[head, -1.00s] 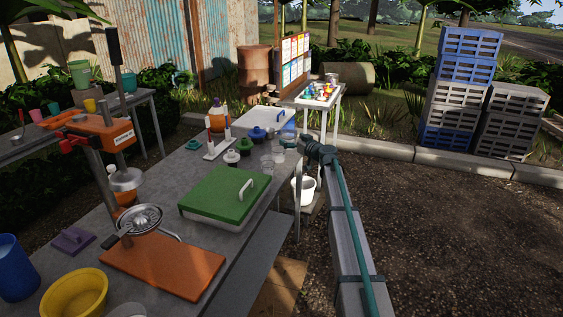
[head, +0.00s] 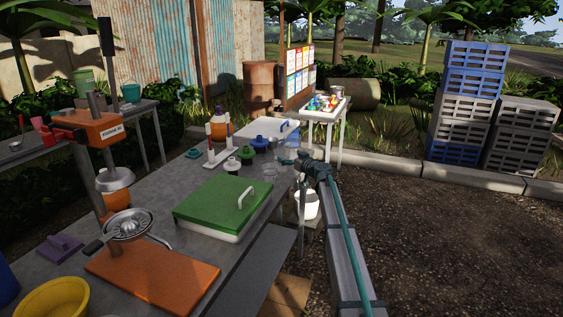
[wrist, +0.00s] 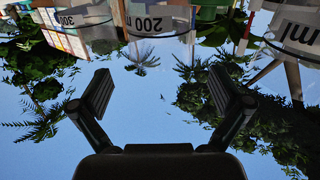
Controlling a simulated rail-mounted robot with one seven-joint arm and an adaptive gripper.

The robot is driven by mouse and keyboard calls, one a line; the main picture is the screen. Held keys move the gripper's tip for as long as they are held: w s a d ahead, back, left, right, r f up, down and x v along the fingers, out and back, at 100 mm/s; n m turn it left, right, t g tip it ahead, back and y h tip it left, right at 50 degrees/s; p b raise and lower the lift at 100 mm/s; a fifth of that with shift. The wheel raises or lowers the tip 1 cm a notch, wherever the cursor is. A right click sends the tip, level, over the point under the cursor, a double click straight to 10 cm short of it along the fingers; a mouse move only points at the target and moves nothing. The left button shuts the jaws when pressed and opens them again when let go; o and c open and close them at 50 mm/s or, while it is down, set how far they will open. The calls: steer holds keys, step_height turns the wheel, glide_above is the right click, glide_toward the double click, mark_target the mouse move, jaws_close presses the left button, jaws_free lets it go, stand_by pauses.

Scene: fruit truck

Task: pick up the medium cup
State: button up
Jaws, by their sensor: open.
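My gripper (wrist: 160,92) is open in the wrist view, with its two dark fingers wide apart and sky between them. Clear cups stand beyond the fingertips at the top of this upside-down view. One cup marked "200" (wrist: 158,20) is in the middle, one marked "300" (wrist: 80,17) at the left, and one marked "ml" (wrist: 297,32) at the right. None is between the fingers. I cannot tell which is the medium cup. In the head view, my gripper (head: 287,161) is beside the small clear cups (head: 270,172) at the table's right edge, partly hiding them.
A green-lidded box (head: 222,205) and an orange-based juicer (head: 153,272) stand on the grey table (head: 165,190). Several dark and green lids (head: 247,153) and a bottle rack (head: 217,153) are near the cups. A white bucket (head: 307,205) is below the arm. Gravel lies open at right.

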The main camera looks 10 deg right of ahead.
mark_target(283, 152)
steer(key=p+x, duration=0.1)
steer(key=x, duration=0.4)
steer(key=shift+w+a+r, duration=0.1)
steer(key=c, duration=0.8)
